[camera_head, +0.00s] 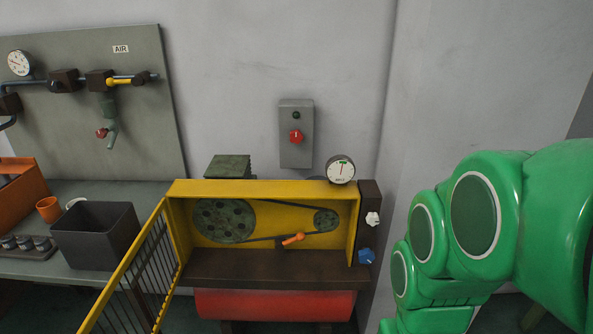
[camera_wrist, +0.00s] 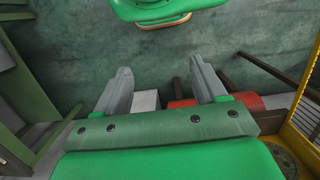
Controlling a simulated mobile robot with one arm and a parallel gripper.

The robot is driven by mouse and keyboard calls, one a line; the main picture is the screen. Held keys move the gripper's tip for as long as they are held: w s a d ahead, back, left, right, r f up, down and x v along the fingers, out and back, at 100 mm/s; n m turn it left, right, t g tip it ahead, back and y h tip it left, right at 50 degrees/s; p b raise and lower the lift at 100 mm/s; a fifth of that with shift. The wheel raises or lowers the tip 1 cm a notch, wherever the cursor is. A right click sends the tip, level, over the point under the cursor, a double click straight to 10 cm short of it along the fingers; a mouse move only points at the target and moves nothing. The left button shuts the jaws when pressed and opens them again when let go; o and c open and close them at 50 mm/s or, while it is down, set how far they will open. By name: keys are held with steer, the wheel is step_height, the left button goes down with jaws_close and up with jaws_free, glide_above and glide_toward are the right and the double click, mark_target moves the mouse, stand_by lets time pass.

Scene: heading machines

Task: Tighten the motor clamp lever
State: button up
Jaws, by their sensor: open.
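The motor clamp lever looks to be the small orange lever (camera_head: 293,239) low in the open yellow housing (camera_head: 262,187), below the belt and between the two pulleys. The large green pulley (camera_head: 223,221) is left of it and the small pulley (camera_head: 325,220) is right of it. My green arm fills the right of the head view, apart from the housing, and the gripper does not show there. In the wrist view my gripper (camera_wrist: 164,88) is open and empty, with two grey fingers apart over the floor. The lever is not visible in the wrist view.
The yellow barred guard (camera_head: 135,275) stands swung open at the housing's left. A white knob (camera_head: 372,218) and a blue knob (camera_head: 366,256) stick out at its right. A red tank (camera_head: 275,304) lies below. A dark bin (camera_head: 95,236) stands on the left bench.

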steer(key=shift+w+f, duration=0.15)
steer(key=shift+w, duration=0.2)
steer(key=shift+c, duration=1.1)
steer(key=w+f+t, duration=0.1)
steer(key=w, duration=0.3)
steer(key=w+f+t, duration=0.1)
steer(key=w+f, duration=0.1)
steer(key=w, duration=0.3)
steer(key=w+f+t, duration=0.1)
steer(key=w, duration=0.4)
steer(key=shift+w+d+f+m, duration=0.25)
steer(key=shift+d+f+m, duration=0.05)
steer(key=shift+d+f, duration=0.1)
steer(key=shift+c, duration=1.1)
steer(key=m+t+y, duration=0.5)
steer(key=t+y, duration=0.1)
steer(key=t, duration=0.8)
glide_toward(290, 241)
steer(key=shift+w+d+r, duration=0.15)
steer(key=shift+w+d, duration=0.65)
steer(key=shift+d, duration=0.2)
steer(key=shift+s+a+f+m+t+y, duration=0.15)
steer(key=shift+f+m+t+y, duration=0.25)
steer(key=shift+f+m+t, duration=0.3)
steer(key=shift+x, duration=3.85)
steer(key=shift+r, duration=0.1)
